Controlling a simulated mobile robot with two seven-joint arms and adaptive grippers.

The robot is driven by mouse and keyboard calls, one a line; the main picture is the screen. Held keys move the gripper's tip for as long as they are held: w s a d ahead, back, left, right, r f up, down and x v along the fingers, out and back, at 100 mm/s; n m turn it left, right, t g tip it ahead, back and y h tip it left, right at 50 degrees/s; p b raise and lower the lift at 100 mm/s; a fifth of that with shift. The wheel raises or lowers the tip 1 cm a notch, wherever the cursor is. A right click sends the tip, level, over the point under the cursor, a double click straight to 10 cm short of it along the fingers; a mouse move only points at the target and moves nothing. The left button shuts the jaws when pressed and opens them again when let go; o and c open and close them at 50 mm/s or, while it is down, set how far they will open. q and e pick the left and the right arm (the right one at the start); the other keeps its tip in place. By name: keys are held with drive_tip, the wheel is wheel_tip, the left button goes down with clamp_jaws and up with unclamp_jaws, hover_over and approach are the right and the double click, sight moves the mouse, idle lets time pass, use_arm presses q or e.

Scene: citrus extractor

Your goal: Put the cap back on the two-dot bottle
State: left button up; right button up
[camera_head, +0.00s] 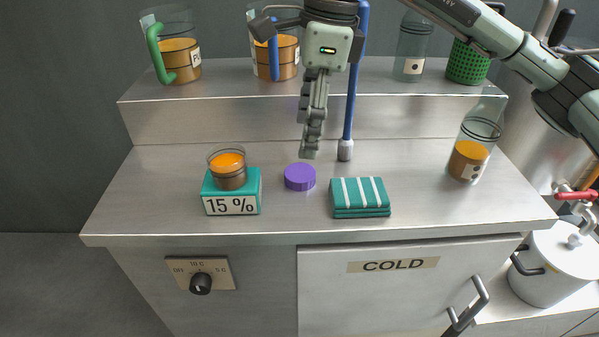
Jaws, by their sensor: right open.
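A purple cap (300,178) lies on the steel counter, left of a folded teal cloth. The two-dot bottle (468,160) stands at the right end of the counter. It is clear, has no cap on it, holds orange-brown liquid and bears a small dotted label low on its side. My right gripper (310,151) points down above and just behind the cap, apart from it. It is open with nothing in it, though its fingers overlap in this view. My left gripper is out of view.
A teal 15 % block (232,192) carries a small cup left of the cap. The folded cloth (360,197) lies to the right. A blue-handled tool (350,110) stands behind. The raised shelf (230,115) holds jugs, a one-dot bottle (413,47) and a green basket (467,63).

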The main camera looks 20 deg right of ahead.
sight(300, 172)
drive_tip(key=shift+a+f, duration=0.15)
drive_tip(key=shift+f, duration=1.05)
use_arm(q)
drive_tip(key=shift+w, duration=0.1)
use_arm(e)
drive_tip(key=shift+f, duration=0.45)
drive_tip(key=f, duration=0.2)
drive_tip(key=f+p, duration=0.1)
drive_tip(key=f, duration=0.1)
drive_tip(key=shift+w+a+f, duration=0.1)
drive_tip(key=shift+a, duration=0.2)
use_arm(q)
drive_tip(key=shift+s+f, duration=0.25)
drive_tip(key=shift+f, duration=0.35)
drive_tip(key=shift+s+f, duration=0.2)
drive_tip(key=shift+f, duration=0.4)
use_arm(e)
drive_tip(key=c, duration=0.9)
